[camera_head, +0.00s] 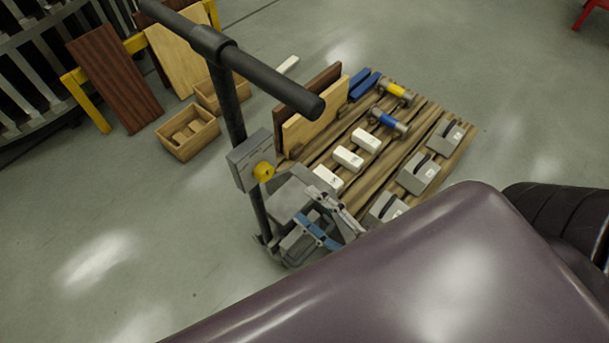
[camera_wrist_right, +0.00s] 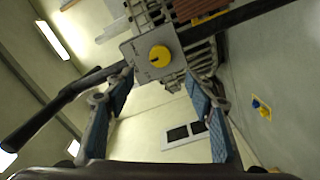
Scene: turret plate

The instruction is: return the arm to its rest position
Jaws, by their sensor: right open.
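My right gripper (camera_head: 322,217) is low beside the dark post of a cart handle (camera_head: 250,205). Its blue-padded fingers are spread and nothing is held between them. In the right wrist view the two fingers (camera_wrist_right: 160,88) stand wide apart. A grey box with a round yellow button (camera_wrist_right: 159,56) shows beyond and between them. The same box (camera_head: 248,165) is fixed to the post in the head view. I cannot tell whether the gripper touches the post. My left gripper is not in view.
A wooden pallet (camera_head: 400,150) carries white blocks (camera_head: 348,157), grey weights (camera_head: 418,174), blue and yellow cylinders, and upright boards (camera_head: 315,120). Wooden boxes (camera_head: 187,132) and leaning boards (camera_head: 115,85) stand at left. The floor at lower left is clear.

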